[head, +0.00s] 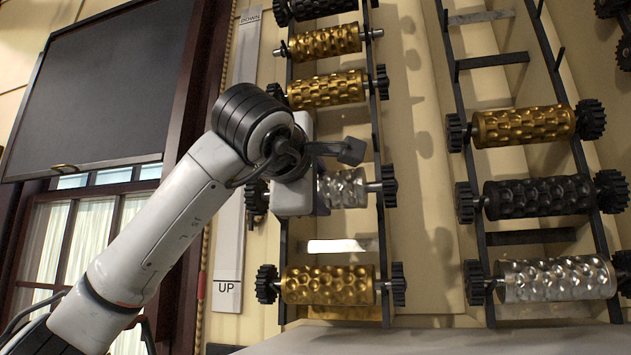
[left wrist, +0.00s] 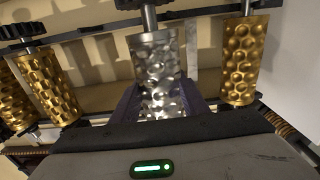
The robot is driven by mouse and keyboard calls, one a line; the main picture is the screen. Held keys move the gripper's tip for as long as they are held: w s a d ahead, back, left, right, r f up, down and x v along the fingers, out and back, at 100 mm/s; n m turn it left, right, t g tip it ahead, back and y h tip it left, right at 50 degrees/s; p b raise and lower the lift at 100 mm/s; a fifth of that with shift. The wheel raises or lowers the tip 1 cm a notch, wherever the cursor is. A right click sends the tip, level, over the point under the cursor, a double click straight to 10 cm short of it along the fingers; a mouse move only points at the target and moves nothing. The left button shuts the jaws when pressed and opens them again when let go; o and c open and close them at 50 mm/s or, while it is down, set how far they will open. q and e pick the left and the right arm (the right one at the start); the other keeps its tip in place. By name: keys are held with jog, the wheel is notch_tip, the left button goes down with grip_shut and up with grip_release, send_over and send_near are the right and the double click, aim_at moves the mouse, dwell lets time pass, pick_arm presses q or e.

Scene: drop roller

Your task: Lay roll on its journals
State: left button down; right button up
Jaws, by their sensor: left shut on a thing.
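A silver patterned roll (head: 343,188) with dark toothed ends is at the middle rack (head: 379,235). My left gripper (head: 318,185) is at its left part and hides some of it. In the left wrist view the silver roll (left wrist: 160,75) lies between the dark purplish fingers (left wrist: 158,103), which are shut on it. A dark gear (left wrist: 148,14) shows at its far end. Whether its journals rest on the rack's supports cannot be told. My right gripper is not in view.
Gold rolls sit on the same rack above (head: 328,89) and below (head: 328,285); the wrist view shows gold rolls on both sides of the silver one (left wrist: 240,60). A second rack at right holds gold (head: 524,126), black (head: 538,197) and silver (head: 556,279) rolls. A pale surface (head: 430,342) lies below.

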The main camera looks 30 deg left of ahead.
pick_arm(q)
jog(key=shift+w+a+f, duration=0.2)
jog(key=shift+w+f, duration=0.05)
jog(key=shift+w, duration=0.55)
jog(key=shift+w+a+f, duration=0.25)
jog(key=shift+w+f, duration=0.05)
jog(key=shift+w, duration=0.55)
jog(key=shift+w+a+f, duration=0.2)
jog(key=shift+w+f, duration=0.05)
jog(key=shift+w, duration=0.55)
